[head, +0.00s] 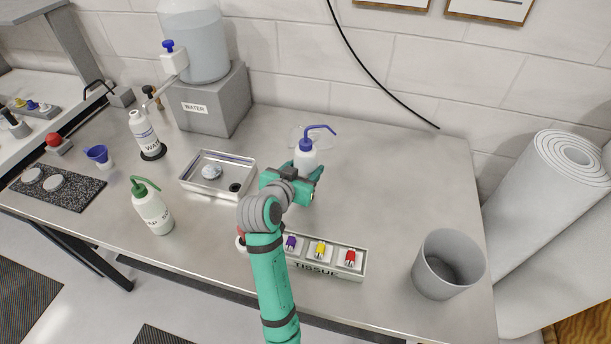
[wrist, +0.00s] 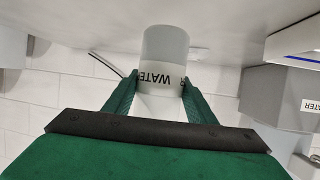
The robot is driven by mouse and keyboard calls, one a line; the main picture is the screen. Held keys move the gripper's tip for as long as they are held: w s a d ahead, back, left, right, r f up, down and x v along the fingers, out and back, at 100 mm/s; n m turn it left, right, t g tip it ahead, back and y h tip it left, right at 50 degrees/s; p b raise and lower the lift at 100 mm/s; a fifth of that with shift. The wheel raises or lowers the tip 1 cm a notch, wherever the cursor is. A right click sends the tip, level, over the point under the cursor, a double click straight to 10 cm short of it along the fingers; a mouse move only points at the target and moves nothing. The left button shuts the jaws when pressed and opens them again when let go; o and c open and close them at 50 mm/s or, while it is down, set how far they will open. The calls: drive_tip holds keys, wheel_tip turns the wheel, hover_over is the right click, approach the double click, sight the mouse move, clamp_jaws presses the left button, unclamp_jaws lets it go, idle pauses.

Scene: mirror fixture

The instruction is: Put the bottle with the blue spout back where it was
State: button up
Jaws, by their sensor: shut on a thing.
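The bottle with the blue spout (head: 306,157) is upright near the back middle of the steel table. My gripper (head: 304,176) is shut on it from the front and hides its lower part. In the wrist view, which is upside down, the white bottle body (wrist: 165,48) with its WATER label sits between the two green fingers (wrist: 160,92). A faint pale round mark (head: 298,131) shows on the table just behind the bottle. I cannot tell whether the bottle's base touches the table.
A steel tray (head: 245,188) stands left of my gripper, a green-spout bottle (head: 152,210) further left. A water tank (head: 198,50) on a grey block (head: 222,110) stands behind. Table right of the bottle is clear.

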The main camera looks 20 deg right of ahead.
drive_tip(key=shift+w+d+f, duration=0.15)
drive_tip(key=shift+w+f, duration=0.05)
drive_tip(key=shift+f, duration=0.75)
drive_tip(key=shift+w+d+f, duration=0.1)
drive_tip(key=shift+w+f, duration=0.05)
drive_tip(key=shift+f, duration=0.8)
drive_tip(key=shift+f, duration=0.1)
drive_tip(key=o, duration=0.7)
drive_tip(key=shift+c, duration=0.2)
drive_tip(key=v, duration=1.2)
drive_tip(key=shift+r, duration=0.2)
drive_tip(key=shift+s, duration=0.1)
